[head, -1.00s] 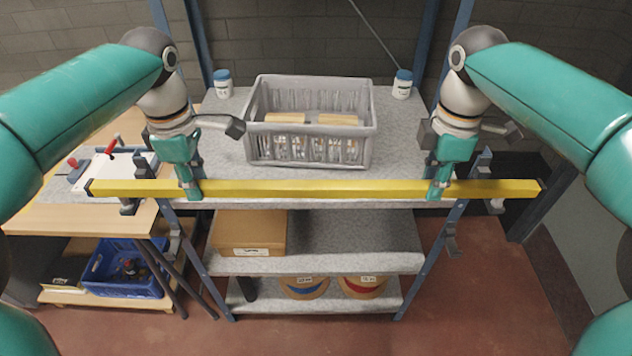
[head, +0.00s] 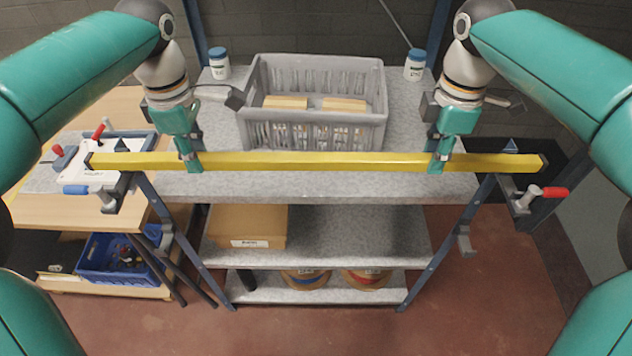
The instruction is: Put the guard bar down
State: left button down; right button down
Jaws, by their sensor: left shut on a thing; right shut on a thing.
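The guard bar (head: 315,161) is a long yellow beam with dark end caps. It lies level across the front of the rack, seen in front of the top shelf (head: 330,187). My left gripper (head: 190,160) is shut on the bar left of its middle. My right gripper (head: 437,160) is shut on it right of its middle. A clamp with a blue handle (head: 76,189) shows below the bar's left end, and one with a red handle (head: 554,192) below its right end. I cannot tell whether the bar touches the rack.
A grey crate (head: 318,128) with cardboard-topped contents stands on the top shelf between two blue-lidded jars (head: 218,63) (head: 414,66). A cardboard box (head: 248,226) and spools (head: 366,279) sit lower. A wooden workbench (head: 40,215) stands at left, a blue crate (head: 122,262) beneath.

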pick_arm(q)
jog(key=shift+a+f, duration=0.1)
jog(key=shift+f, duration=0.05)
pick_arm(e)
jog(key=shift+f, duration=0.15)
